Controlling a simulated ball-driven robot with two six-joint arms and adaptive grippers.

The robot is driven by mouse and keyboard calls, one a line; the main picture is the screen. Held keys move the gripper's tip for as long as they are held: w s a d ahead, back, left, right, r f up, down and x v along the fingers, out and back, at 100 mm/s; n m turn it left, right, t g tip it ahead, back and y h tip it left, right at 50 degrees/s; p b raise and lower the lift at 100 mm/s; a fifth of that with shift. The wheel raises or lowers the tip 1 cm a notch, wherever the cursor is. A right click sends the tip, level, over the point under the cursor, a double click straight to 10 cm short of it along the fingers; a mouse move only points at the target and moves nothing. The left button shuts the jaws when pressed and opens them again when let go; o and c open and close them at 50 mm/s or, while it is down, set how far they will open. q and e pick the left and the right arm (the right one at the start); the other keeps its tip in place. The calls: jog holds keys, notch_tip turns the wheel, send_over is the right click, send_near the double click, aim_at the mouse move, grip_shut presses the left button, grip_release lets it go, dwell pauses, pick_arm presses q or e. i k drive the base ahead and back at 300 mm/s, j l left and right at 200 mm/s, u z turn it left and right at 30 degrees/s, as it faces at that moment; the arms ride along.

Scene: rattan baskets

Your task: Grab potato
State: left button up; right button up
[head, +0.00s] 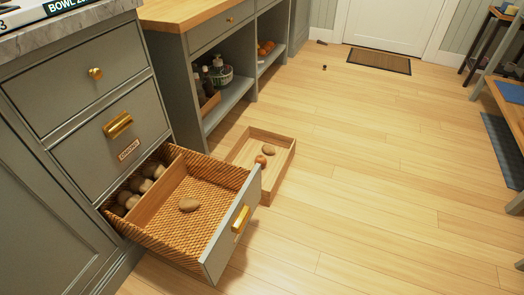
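Several more brown, round things that look like potatoes (140,184) sit in the narrow rear compartment behind a wooden divider (160,190). Another potato-like item (268,150) and an orange-brown round thing (261,160) are at a wooden tray (283,165) on the floor beyond the drawer. Neither of my grippers shows in the head view.
The drawer's front panel with a gold handle (240,218) juts out over the floor. Grey cabinets (65,160) line the left, with open shelves (228,103) holding bottles and a pot. The wooden floor (390,180) is clear at centre and right. A blue-grey mat (503,150) lies at right.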

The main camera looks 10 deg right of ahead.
aim_at(269, 149)
jog(key=i+u, duration=0.1)
jog(key=u, duration=0.35)
jog(key=l+u, duration=0.15)
jog(key=u, duration=0.25)
jog(key=l+u, duration=0.15)
jog(key=u, duration=0.3)
jog(key=i+l+u, duration=0.15)
jog(key=l+u, duration=0.25)
jog(key=l, duration=0.5)
jog(key=l+u, duration=0.35)
jog(key=l, duration=0.55)
jog(key=k+l+u, duration=0.1)
jog(key=l+u, duration=0.3)
jog(key=l, duration=0.5)
jog(key=k+l, duration=0.1)
jog(key=l, duration=0.4)
jog(key=k+l, duration=0.1)
jog(key=l, duration=0.45)
jog(key=k+l, duration=0.1)
jog(key=l, duration=0.4)
jog(key=k+l, duration=0.1)
jog(key=l, duration=0.45)
